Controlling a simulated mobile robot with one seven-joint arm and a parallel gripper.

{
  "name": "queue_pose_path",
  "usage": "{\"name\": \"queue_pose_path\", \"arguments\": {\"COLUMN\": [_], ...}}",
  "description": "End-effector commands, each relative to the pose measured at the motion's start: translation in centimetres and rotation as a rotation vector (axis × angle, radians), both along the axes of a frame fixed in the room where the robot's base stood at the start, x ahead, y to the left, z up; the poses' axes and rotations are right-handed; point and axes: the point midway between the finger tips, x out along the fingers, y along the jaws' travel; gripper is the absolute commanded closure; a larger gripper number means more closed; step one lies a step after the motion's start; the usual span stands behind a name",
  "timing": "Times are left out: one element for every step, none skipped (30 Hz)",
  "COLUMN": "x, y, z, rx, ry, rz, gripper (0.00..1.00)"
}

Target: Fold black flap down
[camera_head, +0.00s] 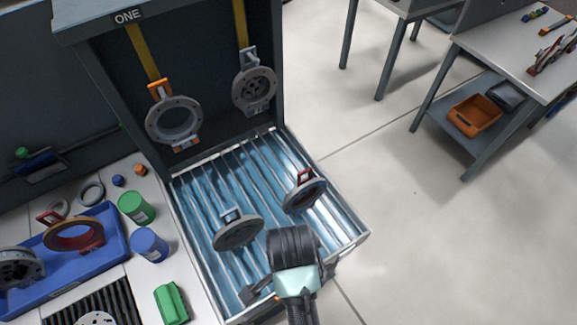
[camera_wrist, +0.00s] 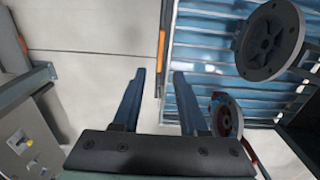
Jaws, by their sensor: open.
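I cannot pick out the black flap for certain in either view. In the head view, the slatted blue-and-white tray (camera_head: 197,262) juts from the dark upright housing (camera_head: 205,48) marked ONE. My arm reaches over the tray's front part and hides some of its front edge. Small dark parts show on both sides of my wrist there; I cannot tell what they belong to. In the wrist view, my gripper (camera_wrist: 160,90) is open and empty, with the floor behind its fingers. The slatted tray (camera_wrist: 200,72) lies to the right, with an orange strip (camera_wrist: 162,45) along its edge.
A grey flanged part (camera_head: 238,233) and a dark ring part with a red handle (camera_head: 304,193) lie on the tray. Two ring parts (camera_head: 173,121) (camera_head: 254,88) hang on yellow straps. The left worktop holds a blue tray (camera_head: 118,240) and cans.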

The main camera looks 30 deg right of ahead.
Motion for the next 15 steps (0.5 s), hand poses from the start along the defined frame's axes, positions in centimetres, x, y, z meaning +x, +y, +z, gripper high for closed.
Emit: {"name": "queue_pose_path", "arguments": {"x": [-0.2,-0.2,-0.2,-0.2,-0.1,-0.1,-0.1,-0.1,-0.1,-0.1,-0.1,-0.1,-0.1,-0.1,0.0], "y": [0.1,0.1,0.1,0.1,0.1,0.1,0.1,0.1,0.0,0.0,0.0,0.0,0.0,0.0,0.0], "z": [-1.0,-1.6,-2.4,-3.1,-3.7,-4.5,-5.1,-5.7,-6.4,-6.9,-7.4,-8.0,-8.4,-8.8,-9.2], "rx": [0.002,0.002,0.002,0.002,0.002,0.001,0.002,0.002,0.001,0.001,0.001,0.001,0.001,0.000,0.000], "ry": [0.006,0.006,0.006,0.006,0.004,0.004,0.004,0.004,0.003,0.003,0.003,0.002,0.002,0.001,0.001], "rz": [0.000,0.001,0.001,0.001,0.001,0.001,0.001,0.001,0.001,0.001,0.001,0.002,0.002,0.002,0.002], "gripper": [0.57,0.57,0.57,0.57,0.57,0.57,0.57,0.57,0.57,0.57,0.57,0.57,0.57,0.57,0.57]}}
